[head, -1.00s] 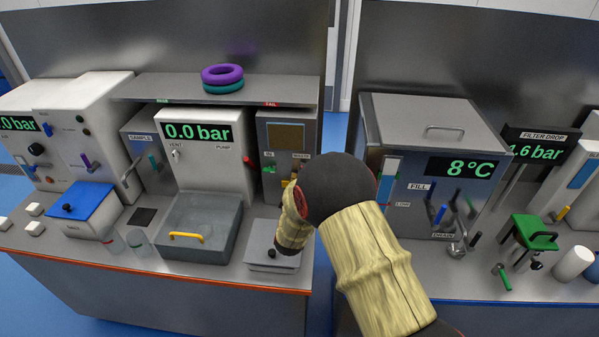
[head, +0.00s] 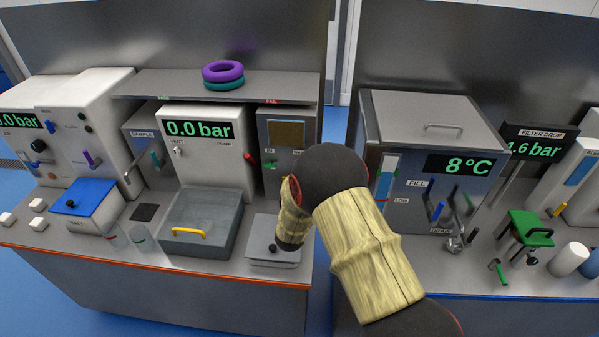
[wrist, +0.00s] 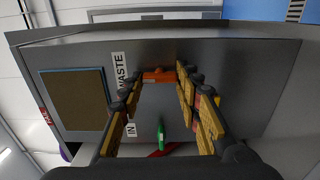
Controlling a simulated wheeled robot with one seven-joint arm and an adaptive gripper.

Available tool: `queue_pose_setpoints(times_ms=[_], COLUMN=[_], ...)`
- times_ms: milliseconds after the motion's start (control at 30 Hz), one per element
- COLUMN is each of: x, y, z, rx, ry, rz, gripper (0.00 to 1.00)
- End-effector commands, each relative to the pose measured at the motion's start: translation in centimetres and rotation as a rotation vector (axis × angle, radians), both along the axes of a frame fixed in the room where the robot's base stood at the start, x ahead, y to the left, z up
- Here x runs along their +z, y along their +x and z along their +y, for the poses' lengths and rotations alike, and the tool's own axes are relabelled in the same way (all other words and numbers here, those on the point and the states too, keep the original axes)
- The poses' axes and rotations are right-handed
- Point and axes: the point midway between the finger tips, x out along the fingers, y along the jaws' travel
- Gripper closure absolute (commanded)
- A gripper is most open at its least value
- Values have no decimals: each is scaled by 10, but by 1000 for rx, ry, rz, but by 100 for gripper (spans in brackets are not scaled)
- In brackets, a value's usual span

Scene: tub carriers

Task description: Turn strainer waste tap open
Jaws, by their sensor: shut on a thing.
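The strainer cabinet (head: 287,116) is a grey box with a brown panel, right of the white pump box in the head view. In the wrist view its face (wrist: 220,90) shows turned sideways, with WASTE and IN labels. The waste tap (wrist: 158,76) has an orange handle beside the WASTE label. My gripper (wrist: 157,88) is shut on this handle, with a padded finger at each side. In the head view my arm hides the tap and fingertips. A green tap (wrist: 161,134) is by the IN label, clear of the fingers.
A grey lidded box (head: 273,240) with a black knob stands below my wrist. A red lever (head: 249,160) is on the pump box. The chiller (head: 425,130) stands right of my arm, across a gap between the benches.

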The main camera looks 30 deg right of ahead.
Motion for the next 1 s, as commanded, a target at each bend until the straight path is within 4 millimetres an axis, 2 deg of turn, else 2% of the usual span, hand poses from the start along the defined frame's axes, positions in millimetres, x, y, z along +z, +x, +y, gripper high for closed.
queue_pose_setpoints(times_ms=[100,133,433,767,867,1000], x=[-1,0,0,0,0,0], y=[0,0,0,-1,-7,-26], z=[1,1,0,1,6,19], rx=[2,2,1,1,2,3], ry=[0,0,1,1,1,1], rz=[1,1,1,1,2,1], gripper=[92,65,48,48,48,48])
